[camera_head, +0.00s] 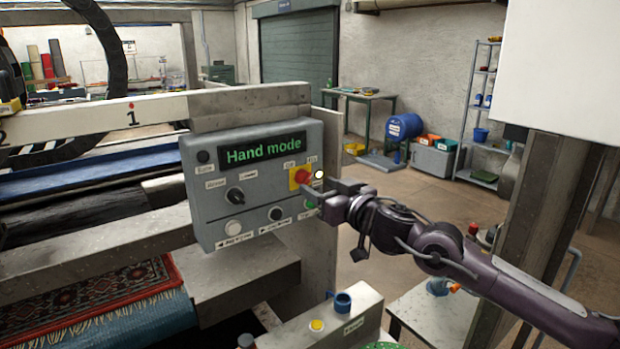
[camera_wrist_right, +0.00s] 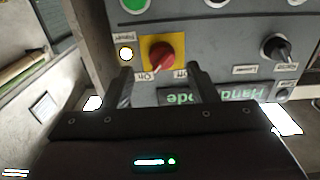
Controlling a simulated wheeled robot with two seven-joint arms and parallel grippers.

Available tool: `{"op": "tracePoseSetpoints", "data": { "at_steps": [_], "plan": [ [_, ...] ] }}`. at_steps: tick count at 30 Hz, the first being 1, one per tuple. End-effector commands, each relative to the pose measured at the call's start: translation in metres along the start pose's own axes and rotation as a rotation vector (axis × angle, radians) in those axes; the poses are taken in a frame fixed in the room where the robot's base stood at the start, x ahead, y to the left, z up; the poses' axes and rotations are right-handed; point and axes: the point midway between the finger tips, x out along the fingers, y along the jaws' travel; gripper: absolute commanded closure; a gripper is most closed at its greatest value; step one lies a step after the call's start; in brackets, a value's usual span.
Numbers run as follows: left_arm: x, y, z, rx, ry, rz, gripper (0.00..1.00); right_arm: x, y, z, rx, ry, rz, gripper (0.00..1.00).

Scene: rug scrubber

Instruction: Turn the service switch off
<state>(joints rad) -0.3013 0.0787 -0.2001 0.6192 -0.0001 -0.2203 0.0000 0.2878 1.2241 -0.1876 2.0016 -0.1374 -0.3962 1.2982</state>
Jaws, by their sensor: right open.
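The grey control panel (camera_head: 232,205) has a display reading "Hand mode" in green. A red rotary switch (camera_head: 302,177) on a yellow plate sits at its upper right; the wrist view shows the same red switch (camera_wrist_right: 163,56) upside down, with "On" and "Off" labels beside the plate. I cannot tell for sure which label the knob points at. A small lamp (camera_wrist_right: 126,54) beside it is lit. My right gripper (camera_head: 318,190) is at the panel's right side, its open fingers (camera_wrist_right: 160,76) spread wider than the knob, and I see nothing between them. My left gripper is out of view.
The panel also carries a black selector (camera_head: 235,194), a white button (camera_head: 234,226) and a green button (camera_head: 311,203), partly behind my right gripper. A patterned rug (camera_head: 85,300) lies at lower left. A grey pillar (camera_head: 535,230) stands at right.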

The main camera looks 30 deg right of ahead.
Motion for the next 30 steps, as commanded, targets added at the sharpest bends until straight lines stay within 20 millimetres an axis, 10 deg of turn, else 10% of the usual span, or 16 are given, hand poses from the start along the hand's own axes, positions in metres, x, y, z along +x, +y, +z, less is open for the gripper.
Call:
{"op": "tracePoseSetpoints", "data": {
  "at_steps": [22, 30],
  "plan": [
    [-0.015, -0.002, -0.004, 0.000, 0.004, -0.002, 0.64, 0.041, -0.003, 0.000, -0.002, -0.002, -0.004, 0.47],
    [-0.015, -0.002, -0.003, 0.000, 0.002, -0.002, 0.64, 0.041, -0.003, 0.000, -0.002, -0.001, -0.004, 0.82]
  ]
}}
